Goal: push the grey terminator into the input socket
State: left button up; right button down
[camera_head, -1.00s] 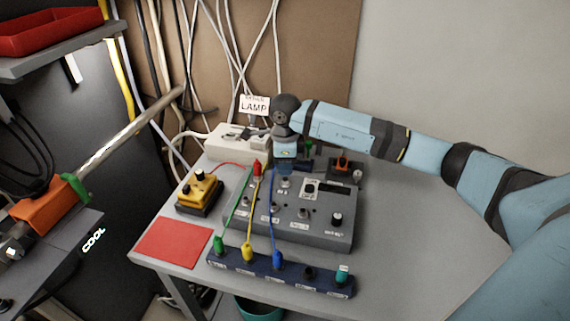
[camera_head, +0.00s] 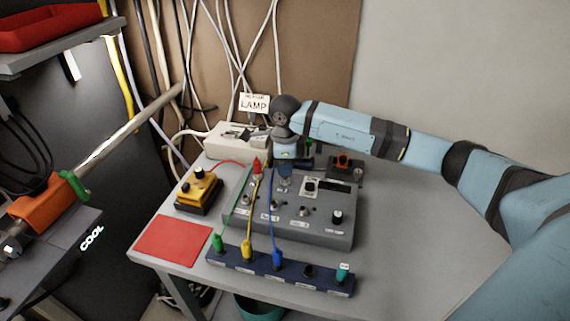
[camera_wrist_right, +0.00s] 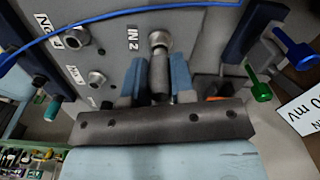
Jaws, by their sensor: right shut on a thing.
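My right gripper (camera_head: 285,181) is over the back part of the grey control box (camera_head: 318,232), pointing down at its top panel. In the right wrist view, its two blue fingers (camera_wrist_right: 154,74) are shut on the grey terminator (camera_wrist_right: 159,78), a short dark grey cylinder. The terminator's tip lines up with the metal input socket (camera_wrist_right: 162,39) beside the "IN 2" label and appears to meet it. I cannot tell how deep it sits. In the head view the terminator is too small to make out. My left gripper is not in view.
A blue strip (camera_head: 292,283) with coloured plugs and cables lies in front of the box. A yellow device (camera_head: 199,190) and red mat (camera_head: 172,240) are at left. A white power strip (camera_head: 225,143) is behind. The table's right side is clear.

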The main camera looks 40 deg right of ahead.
pick_arm(q)
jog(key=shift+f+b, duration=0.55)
jog(key=shift+b, duration=0.1)
pick_arm(e)
jog(key=shift+f, duration=1)
jog(key=c, duration=0.9)
grip_release()
notch_tip(320, 180, up, 5)
jog(key=shift+w+f, duration=0.1)
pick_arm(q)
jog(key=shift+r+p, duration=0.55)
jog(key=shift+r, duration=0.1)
pick_arm(e)
notch_tip(320, 180, up, 9)
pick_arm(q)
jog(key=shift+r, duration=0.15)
pick_arm(e)
jog(key=shift+a+f, duration=0.1)
